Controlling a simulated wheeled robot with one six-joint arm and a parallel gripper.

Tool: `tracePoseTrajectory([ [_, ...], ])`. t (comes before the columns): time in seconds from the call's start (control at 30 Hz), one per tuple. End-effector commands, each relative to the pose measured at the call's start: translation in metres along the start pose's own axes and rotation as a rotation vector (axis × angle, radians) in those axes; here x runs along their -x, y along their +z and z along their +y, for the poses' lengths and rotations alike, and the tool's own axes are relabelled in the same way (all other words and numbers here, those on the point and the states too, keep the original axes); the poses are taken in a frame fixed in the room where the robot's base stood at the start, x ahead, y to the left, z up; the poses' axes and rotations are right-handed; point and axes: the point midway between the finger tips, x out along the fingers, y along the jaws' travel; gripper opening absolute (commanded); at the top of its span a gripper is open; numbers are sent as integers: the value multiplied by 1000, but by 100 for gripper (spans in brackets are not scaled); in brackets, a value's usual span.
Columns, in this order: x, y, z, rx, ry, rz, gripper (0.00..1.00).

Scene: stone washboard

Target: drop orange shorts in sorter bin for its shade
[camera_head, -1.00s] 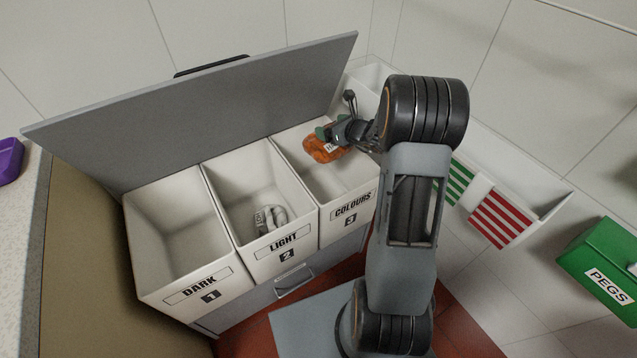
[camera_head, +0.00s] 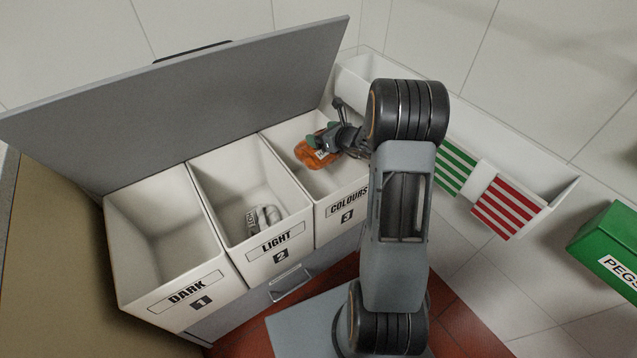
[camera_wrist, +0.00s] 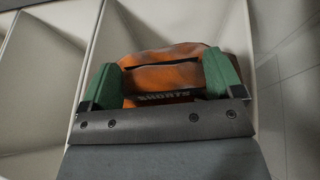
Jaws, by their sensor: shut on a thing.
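The orange shorts (camera_head: 315,154) are a bundled orange cloth with a label; in the wrist view the orange shorts (camera_wrist: 165,75) carry the word SHORTS. My gripper (camera_head: 325,143) is shut on them, with its green fingers on either side in the wrist view (camera_wrist: 160,82). The shorts are over the opening of the COLOURS 3 bin (camera_head: 343,207); how far down they are I cannot tell. The LIGHT 2 bin (camera_head: 272,249) and the DARK 1 bin (camera_head: 190,297) stand to its left. The DARK bin looks empty.
The grey lid (camera_head: 200,105) stands raised behind the bins. A pale item (camera_head: 264,217) lies in the LIGHT bin. At the right are a white trough (camera_head: 560,195) with green-striped (camera_head: 456,167) and red-striped (camera_head: 507,205) cloths, and a green PEGS box (camera_head: 612,243).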

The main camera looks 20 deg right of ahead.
Motion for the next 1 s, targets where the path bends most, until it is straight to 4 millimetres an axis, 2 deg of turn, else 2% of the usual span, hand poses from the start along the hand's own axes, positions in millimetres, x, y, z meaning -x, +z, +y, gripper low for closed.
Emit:
tracePoseTrajectory([
  [0.17, 0, 1, 0, 0, -1, -2, 42],
  [0.2, 0, 1, 0, 0, -1, -2, 90],
  [0.3, 0, 1, 0, 0, -1, -1, 100],
  [0.53, 1, 0, 0, -1, -1, 1, 100],
  [0.67, 10, 2, -1, -1, -1, 0, 100],
  [1.0, 77, 3, -2, -2, -5, -1, 100],
])
